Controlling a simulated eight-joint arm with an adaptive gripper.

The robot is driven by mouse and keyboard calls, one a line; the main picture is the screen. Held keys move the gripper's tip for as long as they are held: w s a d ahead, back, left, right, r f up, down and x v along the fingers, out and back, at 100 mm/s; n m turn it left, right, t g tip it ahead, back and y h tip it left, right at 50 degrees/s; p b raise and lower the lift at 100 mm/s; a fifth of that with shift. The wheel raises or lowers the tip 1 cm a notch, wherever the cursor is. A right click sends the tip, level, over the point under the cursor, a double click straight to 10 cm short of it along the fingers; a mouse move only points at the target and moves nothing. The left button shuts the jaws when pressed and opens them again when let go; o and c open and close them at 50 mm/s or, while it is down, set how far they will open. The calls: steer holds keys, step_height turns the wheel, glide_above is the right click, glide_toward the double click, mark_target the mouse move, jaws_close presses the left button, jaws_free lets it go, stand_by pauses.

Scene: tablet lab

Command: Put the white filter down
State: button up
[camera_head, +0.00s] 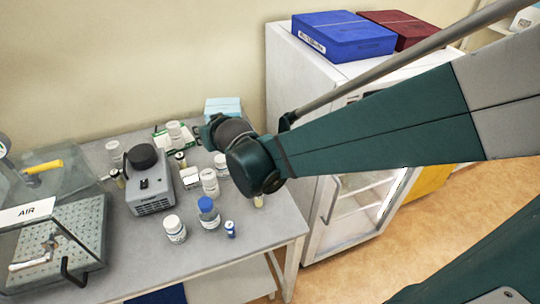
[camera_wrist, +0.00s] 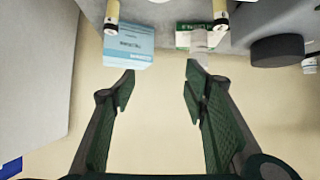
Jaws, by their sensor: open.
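I cannot pick out the white filter with certainty in either view. My gripper (camera_wrist: 160,72) is open, with nothing between its two green fingers in the wrist view. In the head view my gripper (camera_head: 212,130) is above the back of the grey bench (camera_head: 255,250), partly hidden by my wrist. Beyond the fingertips in the wrist view are a light blue box (camera_wrist: 128,46) and a green-and-white box (camera_wrist: 194,32). A pale object (camera_wrist: 203,46) beside the green-and-white box is too unclear to name.
White jars (camera_head: 174,229), a blue-capped bottle (camera_head: 208,213) and a grey device with a black knob (camera_head: 150,195) crowd the bench. A clear-lidded shaker (camera_head: 75,235) stands at left. A white fridge (camera_head: 300,85) stands at right.

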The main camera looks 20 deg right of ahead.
steer(key=s+d+g, duration=0.1)
steer(key=s+d, duration=0.3)
steer(key=s, duration=0.5)
steer(key=s+d+r+g, duration=0.1)
steer(key=s+d, duration=0.3)
steer(key=s, duration=0.6)
steer(key=s+d+m+g+h, duration=0.1)
steer(key=s+d, duration=0.3)
steer(key=s, duration=0.5)
steer(key=shift+s+d+r+g, duration=0.2)
steer(key=shift+d+r+g, duration=0.2)
steer(key=shift+g, duration=0.3)
steer(key=shift+o, duration=0.5)
steer(key=shift+r, duration=0.1)
